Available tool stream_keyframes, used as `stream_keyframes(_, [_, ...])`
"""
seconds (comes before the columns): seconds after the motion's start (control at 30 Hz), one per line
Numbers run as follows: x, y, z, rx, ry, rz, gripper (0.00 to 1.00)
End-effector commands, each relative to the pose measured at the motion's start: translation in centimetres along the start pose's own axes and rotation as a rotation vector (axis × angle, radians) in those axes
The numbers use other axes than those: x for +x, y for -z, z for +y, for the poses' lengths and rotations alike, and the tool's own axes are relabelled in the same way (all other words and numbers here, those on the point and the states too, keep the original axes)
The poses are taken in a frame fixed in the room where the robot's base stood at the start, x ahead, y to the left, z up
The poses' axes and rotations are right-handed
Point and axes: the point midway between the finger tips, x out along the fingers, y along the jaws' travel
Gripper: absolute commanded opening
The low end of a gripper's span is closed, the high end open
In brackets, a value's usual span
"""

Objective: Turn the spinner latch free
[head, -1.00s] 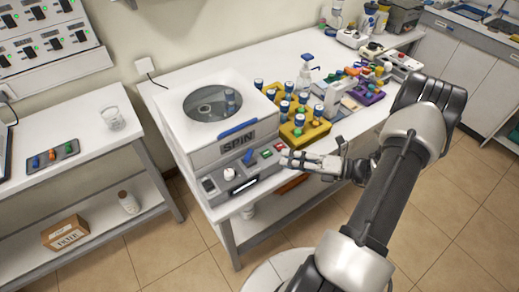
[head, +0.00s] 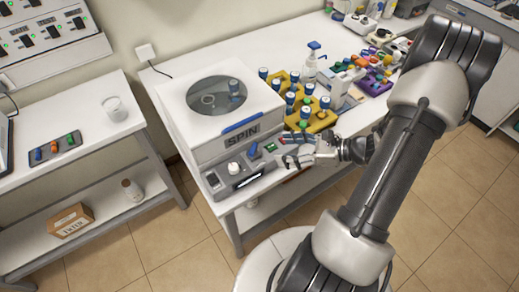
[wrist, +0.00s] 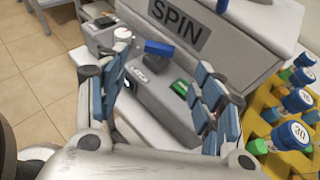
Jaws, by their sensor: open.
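The spinner (head: 240,150) is a white box marked SPIN with a round window in its lid. Its latch is a small blue lever (head: 252,149) on the sloping front panel. In the wrist view the blue latch (wrist: 158,48) stands up beyond and between my fingertips, above a small label. My gripper (head: 288,150) is open and empty, just right of the latch in the head view, close to the panel's right end. In the wrist view my gripper's fingers (wrist: 163,62) spread to either side of the panel, apart from the latch. The latch's lower end is partly unclear.
A green button (wrist: 180,88) sits beside the latch, nearer my gripper. A white knob (head: 233,168) is on the panel's left. A yellow rack (head: 322,118) with several blue-capped bottles stands right of the spinner. The floor in front of the bench is clear.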

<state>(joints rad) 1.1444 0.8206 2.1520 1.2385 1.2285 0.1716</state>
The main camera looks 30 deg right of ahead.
Motion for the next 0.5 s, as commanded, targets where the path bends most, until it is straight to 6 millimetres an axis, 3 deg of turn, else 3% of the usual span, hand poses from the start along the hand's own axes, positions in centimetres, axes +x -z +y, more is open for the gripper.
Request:
stream_keyframes(0.3, [6.8,0.2,0.1,0.001,-0.005,0.001,0.62])
stream_keyframes(0.5, [9.2,0.1,0.1,0.001,-0.002,0.001,0.62])
